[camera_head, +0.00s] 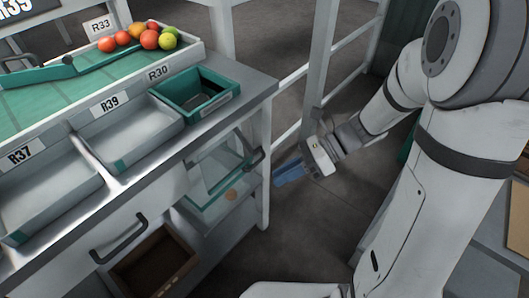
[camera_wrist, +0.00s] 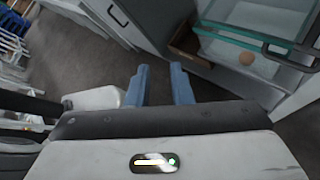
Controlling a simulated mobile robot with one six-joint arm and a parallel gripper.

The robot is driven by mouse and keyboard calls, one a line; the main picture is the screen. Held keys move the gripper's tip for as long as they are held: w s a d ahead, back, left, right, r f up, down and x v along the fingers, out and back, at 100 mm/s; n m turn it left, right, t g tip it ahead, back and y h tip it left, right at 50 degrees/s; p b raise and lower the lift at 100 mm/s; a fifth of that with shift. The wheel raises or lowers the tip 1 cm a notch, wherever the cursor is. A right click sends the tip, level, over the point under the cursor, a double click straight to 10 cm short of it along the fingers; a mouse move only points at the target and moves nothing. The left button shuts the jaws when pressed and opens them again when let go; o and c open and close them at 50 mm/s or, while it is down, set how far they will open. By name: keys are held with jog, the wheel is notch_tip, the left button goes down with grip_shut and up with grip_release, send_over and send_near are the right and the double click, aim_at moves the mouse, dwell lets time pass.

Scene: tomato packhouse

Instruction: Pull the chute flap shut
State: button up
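The chute flap looks like a clear panel with teal edges (camera_head: 212,172) under the right end of the bench. A dark bar handle (camera_head: 256,158) sits at its right side. It appears to stand out at an angle, though the clear panel makes this hard to judge. In the wrist view its teal edge (camera_wrist: 238,36) and dark handle (camera_wrist: 291,56) are at the upper right. My gripper (camera_head: 284,177) is just right of the handle, apart from it. Its two blue fingers (camera_wrist: 160,88) are spread with only floor between them.
A round orange-brown item (camera_head: 231,195) shows behind or below the panel. A bench leg (camera_head: 264,190) stands between panel and gripper. An open brown drawer (camera_head: 155,262) is at lower left. A green bin (camera_head: 200,95) and grey trays are on the bench. Floor around my gripper is clear.

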jog(key=w+d+f+m+t+y+b, duration=0.1)
jog(key=w+f+m+t+y+b, duration=0.3)
jog(key=w+f+m+b, duration=0.4)
jog(key=w+f+m+t+y+b, duration=0.35)
jog(key=w+f+m, duration=0.25)
jog(key=f+m, duration=0.45)
jog(key=w+a+t+b, duration=0.1)
jog(key=a+b, duration=0.1)
jog(key=a, duration=0.5)
jog(key=shift+w+r, duration=0.4)
jog(key=shift+r, duration=0.05)
jog(key=shift+c, duration=0.6)
grip_shut()
